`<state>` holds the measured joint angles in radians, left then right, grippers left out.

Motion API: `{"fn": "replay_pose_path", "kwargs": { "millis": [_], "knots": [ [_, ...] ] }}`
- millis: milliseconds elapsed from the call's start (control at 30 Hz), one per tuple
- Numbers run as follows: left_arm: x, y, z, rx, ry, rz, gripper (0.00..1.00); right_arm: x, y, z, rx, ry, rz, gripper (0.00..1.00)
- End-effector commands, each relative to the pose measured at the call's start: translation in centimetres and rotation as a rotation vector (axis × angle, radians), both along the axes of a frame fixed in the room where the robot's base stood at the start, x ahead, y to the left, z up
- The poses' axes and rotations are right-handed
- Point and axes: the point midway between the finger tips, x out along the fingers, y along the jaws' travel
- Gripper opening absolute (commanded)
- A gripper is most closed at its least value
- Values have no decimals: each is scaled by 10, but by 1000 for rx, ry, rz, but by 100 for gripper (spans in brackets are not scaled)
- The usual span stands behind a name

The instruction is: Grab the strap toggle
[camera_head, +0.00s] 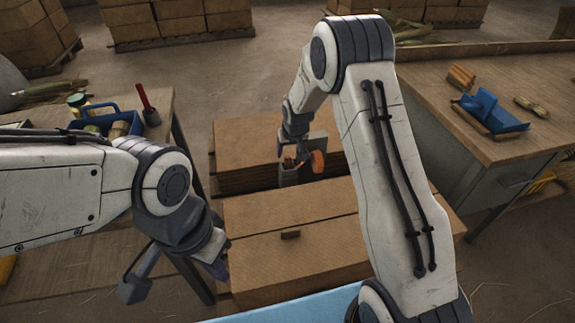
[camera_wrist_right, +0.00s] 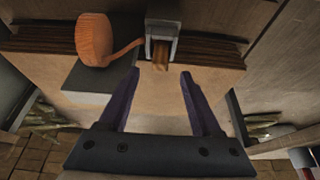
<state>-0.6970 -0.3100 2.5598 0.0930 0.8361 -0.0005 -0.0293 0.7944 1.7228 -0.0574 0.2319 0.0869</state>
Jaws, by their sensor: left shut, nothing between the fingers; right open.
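An orange strap roll (camera_wrist_right: 94,40) shows at the top left of the right wrist view, and in the head view (camera_head: 318,161). An orange strap runs from it to a grey metal bracket (camera_wrist_right: 163,28). A short brown piece (camera_wrist_right: 160,55), perhaps the strap toggle, shows in the bracket's mouth. My right gripper (camera_wrist_right: 160,74) is open and empty; its fingertips point at the bracket's mouth, apart from the brown piece. In the head view the right arm partly hides this spot. My left gripper (camera_head: 217,268) is shut and empty at the left side of the near box.
A workbench (camera_head: 500,130) with blue tools stands right; a table with a blue tray (camera_head: 105,122) and red-handled tool (camera_head: 148,105) stands left.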

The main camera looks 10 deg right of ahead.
Motion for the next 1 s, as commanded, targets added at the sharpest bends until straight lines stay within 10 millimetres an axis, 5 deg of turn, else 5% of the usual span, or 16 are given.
{"fn": "replay_pose_path", "kwargs": {
  "millis": [433, 733, 900, 1000],
  "knots": [
    [0, 0, 3, 0, 0, 0, 0, 18, 0, -49, 1, 1, 1, 65],
    [0, 0, 3, 0, 0, 0, 0, 20, -1, -54, 1, 0, 0, 65],
    [0, 0, 3, 0, 0, 0, 0, 20, -1, -54, 1, 0, 1, 4],
    [0, 0, 3, 0, 0, 0, 0, 20, -1, -54, 1, 0, 1, 0]
  ]
}}
